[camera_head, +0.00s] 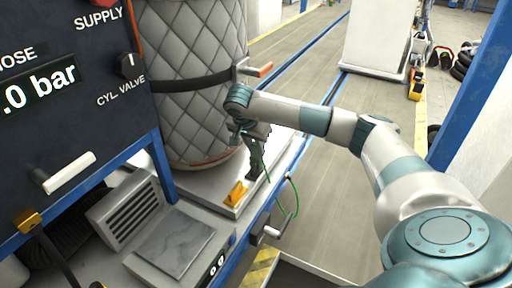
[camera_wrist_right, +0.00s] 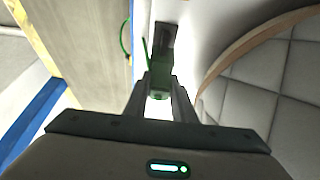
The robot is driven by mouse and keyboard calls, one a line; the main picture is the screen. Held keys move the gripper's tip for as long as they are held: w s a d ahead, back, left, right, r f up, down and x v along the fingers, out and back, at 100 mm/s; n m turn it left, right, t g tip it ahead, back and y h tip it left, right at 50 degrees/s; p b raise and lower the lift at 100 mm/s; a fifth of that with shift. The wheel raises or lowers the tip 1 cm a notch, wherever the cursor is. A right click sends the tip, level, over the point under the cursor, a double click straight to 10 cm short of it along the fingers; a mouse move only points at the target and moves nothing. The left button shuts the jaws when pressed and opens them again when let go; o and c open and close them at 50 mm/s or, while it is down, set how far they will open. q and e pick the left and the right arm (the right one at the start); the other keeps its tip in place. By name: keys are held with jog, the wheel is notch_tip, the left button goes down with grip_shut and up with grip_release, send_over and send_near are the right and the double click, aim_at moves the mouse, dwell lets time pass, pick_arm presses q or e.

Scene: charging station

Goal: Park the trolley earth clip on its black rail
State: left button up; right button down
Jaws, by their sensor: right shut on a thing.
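My right gripper (camera_head: 256,136) reaches down beside the quilted cylinder, above the edge of the trolley's pale platform (camera_head: 205,184). It is shut on the green earth clip (camera_wrist_right: 159,76), which sits between its two fingers in the right wrist view. A green cable (camera_head: 294,203) hangs in a loop over the platform's edge. The black rail (camera_head: 254,171) stands at the platform's edge just below the gripper; it also shows beyond the clip in the right wrist view (camera_wrist_right: 166,36). The clip's far end overlaps the rail there; I cannot tell whether they touch. My left gripper is out of view.
The grey quilted cylinder (camera_head: 192,70), with a black strap, stands close left of the gripper. An orange block (camera_head: 236,194) lies on the platform. A dark supply panel (camera_head: 65,110) and a scale (camera_head: 170,243) are at left. The floor right of the trolley is open.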

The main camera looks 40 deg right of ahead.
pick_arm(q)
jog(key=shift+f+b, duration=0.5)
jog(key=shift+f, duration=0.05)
pick_arm(e)
jog(key=shift+f, duration=0.7)
jog(key=c, duration=1.4)
grip_release()
jog(key=shift+r, duration=0.1)
jog(key=shift+a+r, duration=0.25)
jog(key=shift+r, duration=0.2)
jog(key=b+v, duration=0.2)
jog(key=v, duration=0.5)
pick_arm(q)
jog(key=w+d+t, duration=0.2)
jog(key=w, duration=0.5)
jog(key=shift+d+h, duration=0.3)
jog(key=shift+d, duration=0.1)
pick_arm(e)
jog(key=v, duration=0.9)
jog(key=shift+r, duration=0.2)
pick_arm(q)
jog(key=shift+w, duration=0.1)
pick_arm(e)
jog(key=shift+s, duration=0.1)
